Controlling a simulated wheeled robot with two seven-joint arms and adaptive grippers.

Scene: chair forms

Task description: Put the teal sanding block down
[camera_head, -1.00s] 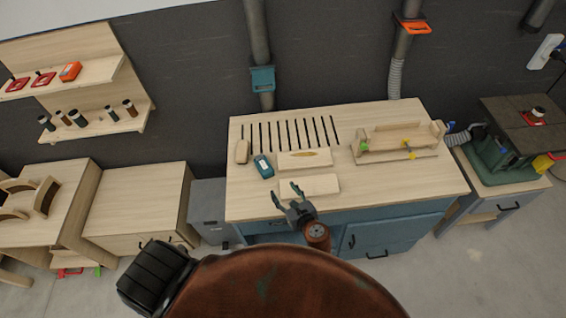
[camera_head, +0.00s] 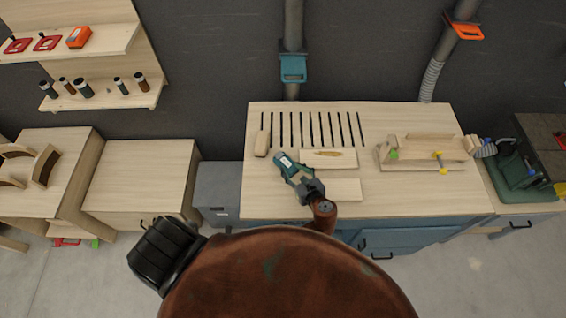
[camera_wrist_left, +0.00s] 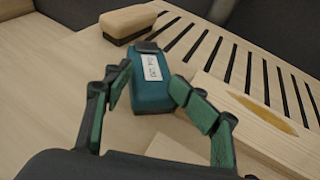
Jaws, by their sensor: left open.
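The teal sanding block (camera_head: 283,160) lies on the slotted workbench (camera_head: 395,200), with a white label on its top. It shows larger in the left wrist view (camera_wrist_left: 155,72). My left gripper (camera_head: 291,170) is open, with its fingers reaching either side of the block's near end. In the left wrist view the fingers (camera_wrist_left: 154,88) stand spread, and a gap shows beside the block. I cannot tell whether either finger touches it. My right gripper is not in view.
A wooden block with a dark base (camera_head: 262,143) stands left of the teal block. A pale board with a yellow inlay (camera_head: 328,158) and a plain board (camera_head: 338,189) lie to its right. A clamped wooden jig (camera_head: 425,150) stands at the bench's right. The bench's left front is bare.

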